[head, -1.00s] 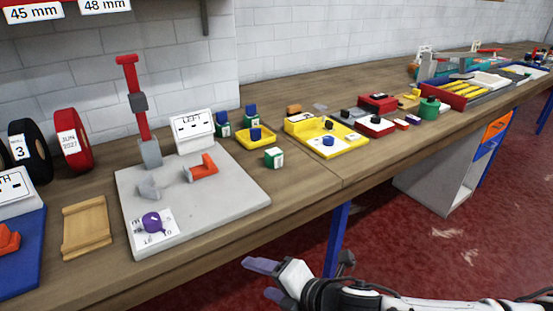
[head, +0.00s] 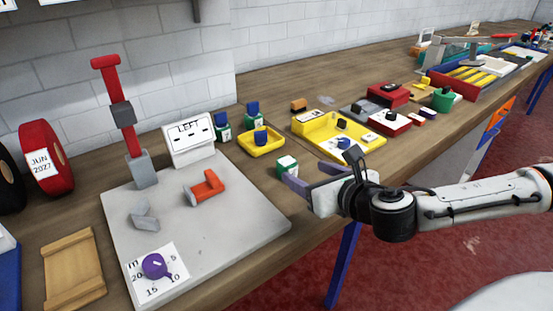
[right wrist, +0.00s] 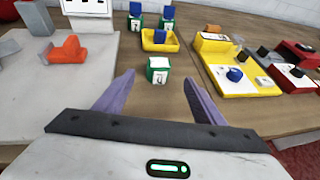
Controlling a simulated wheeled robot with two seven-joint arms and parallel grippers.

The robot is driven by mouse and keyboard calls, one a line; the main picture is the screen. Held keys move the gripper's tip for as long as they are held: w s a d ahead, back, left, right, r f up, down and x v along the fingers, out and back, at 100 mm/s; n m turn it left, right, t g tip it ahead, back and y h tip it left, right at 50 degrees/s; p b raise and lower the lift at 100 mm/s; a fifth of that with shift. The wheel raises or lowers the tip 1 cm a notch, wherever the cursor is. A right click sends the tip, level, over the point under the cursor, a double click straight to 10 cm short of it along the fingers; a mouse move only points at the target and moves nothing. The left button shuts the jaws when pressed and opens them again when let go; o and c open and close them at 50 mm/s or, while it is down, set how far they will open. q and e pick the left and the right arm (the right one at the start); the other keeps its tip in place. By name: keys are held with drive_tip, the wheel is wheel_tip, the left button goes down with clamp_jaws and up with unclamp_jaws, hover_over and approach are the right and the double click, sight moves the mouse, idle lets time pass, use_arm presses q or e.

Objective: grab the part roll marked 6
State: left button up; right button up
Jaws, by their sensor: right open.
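I cannot make out a 6 on any part. A small green block with a white top and a white label (head: 287,166) stands on the wood just right of the grey plate; its mark is too small to read. In the right wrist view the green block (right wrist: 158,70) lies ahead, between the lines of the fingers. My right gripper (head: 298,184) is open and empty, close to this block and apart from it. Two green holders with blue tops (head: 222,126) (head: 253,115) and white labels stand behind. My left gripper is out of view.
A yellow tray (head: 275,149) with a blue piece sits behind the block. A yellow fixture (head: 322,123) is to its right. The grey plate (head: 228,228) carries an orange-red clamp (head: 205,188) and purple knob (head: 156,265). A red roll (head: 45,160) stands far left.

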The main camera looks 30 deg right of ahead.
sight(289, 164)
drive_tip(key=shift+x, duration=1.2)
drive_tip(key=shift+w+f, duration=0.3)
drive_tip(key=shift+w, duration=0.25)
drive_tip(key=x, duration=0.5)
drive_tip(key=shift+w+r, duration=0.1)
drive_tip(key=shift+w, duration=0.1)
drive_tip(key=c, duration=1)
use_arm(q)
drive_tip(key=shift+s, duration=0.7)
use_arm(e)
drive_tip(key=shift+c, duration=0.8)
